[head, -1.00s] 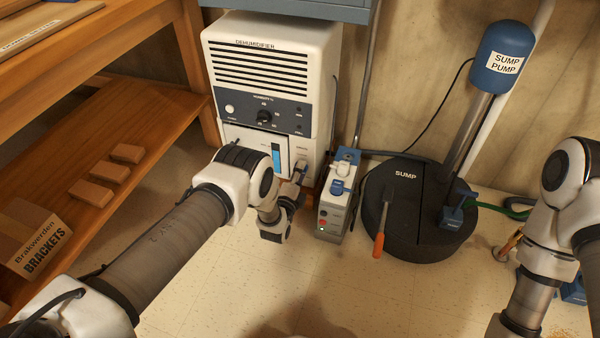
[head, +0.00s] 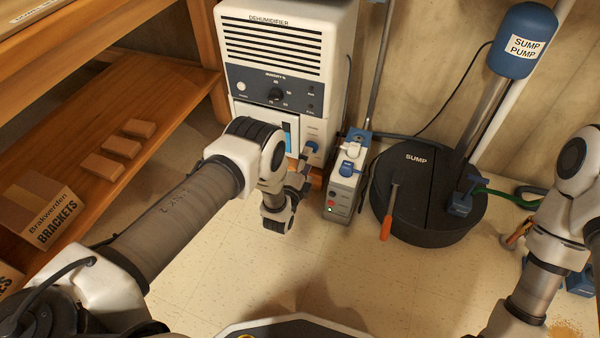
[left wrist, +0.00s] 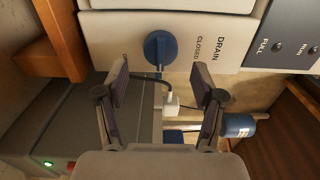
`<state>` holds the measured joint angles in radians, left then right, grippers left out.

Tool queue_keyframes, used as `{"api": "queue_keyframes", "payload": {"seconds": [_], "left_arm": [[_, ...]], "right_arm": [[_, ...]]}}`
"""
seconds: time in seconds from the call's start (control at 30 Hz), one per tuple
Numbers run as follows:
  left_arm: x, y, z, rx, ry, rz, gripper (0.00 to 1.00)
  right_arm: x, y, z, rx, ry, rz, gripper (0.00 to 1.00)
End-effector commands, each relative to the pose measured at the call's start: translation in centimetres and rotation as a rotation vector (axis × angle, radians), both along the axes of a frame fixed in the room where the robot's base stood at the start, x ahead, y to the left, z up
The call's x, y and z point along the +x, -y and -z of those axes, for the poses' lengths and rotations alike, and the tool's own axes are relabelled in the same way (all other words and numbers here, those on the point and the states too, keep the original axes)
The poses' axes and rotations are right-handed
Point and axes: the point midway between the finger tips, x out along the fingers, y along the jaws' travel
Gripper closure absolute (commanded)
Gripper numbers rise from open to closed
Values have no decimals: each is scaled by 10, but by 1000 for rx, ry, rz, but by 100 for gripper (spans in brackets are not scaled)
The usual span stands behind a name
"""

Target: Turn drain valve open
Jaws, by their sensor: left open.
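The drain valve is a round blue knob (left wrist: 160,48) with a raised grip, on the dehumidifier's (head: 284,45) white lower front panel. In the left wrist view, "DRAIN" and "CLOSED" are printed to its right. In the head view the knob (head: 312,147) shows small, just past my gripper. My left gripper (left wrist: 160,88) is open and empty, facing the panel. Its two fingers are spread to either side of the knob's line, and the knob lies ahead of the fingertips, apart from them. In the head view the gripper (head: 304,171) is partly hidden by its wrist. My right gripper is out of view.
A grey box with plugs (head: 345,185) stands close to the right of my left gripper. The black sump lid (head: 425,215), with an orange-handled screwdriver (head: 387,222) on it, is farther right. A wooden shelf (head: 165,110) is at left. The floor (head: 270,275) in front is clear.

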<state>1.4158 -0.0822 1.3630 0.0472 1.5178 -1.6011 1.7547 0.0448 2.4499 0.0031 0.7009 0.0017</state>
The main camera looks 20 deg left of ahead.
Motion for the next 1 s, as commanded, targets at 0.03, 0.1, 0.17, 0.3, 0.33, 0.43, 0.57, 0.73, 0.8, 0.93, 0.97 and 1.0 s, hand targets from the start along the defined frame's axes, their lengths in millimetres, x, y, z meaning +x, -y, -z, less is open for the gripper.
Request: {"api": "queue_keyframes", "payload": {"seconds": [0.03,0.1,0.17,0.3,0.33,0.43,0.57,0.73,0.8,0.93,0.97,1.0], "left_arm": [[-14,0,1,0,-5,0,32],[-33,-1,1,0,-5,1,32],[-48,-1,1,0,-4,1,32],[-74,-2,1,0,-2,1,32],[-77,-2,0,0,-2,1,32],[-83,-2,0,0,0,1,32],[-84,-2,0,0,1,1,32],[-83,-2,0,0,1,1,32],[-83,-2,0,0,1,1,32],[-82,-2,-3,1,3,1,32],[-81,-2,-6,1,7,1,32],[-78,-3,-14,1,14,0,32]], "right_arm": [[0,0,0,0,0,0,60],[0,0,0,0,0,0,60],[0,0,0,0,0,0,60],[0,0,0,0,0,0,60],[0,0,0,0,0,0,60],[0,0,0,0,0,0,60],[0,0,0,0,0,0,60],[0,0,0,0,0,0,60],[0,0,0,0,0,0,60],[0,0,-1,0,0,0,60],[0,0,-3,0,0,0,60],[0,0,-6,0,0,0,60]]}}
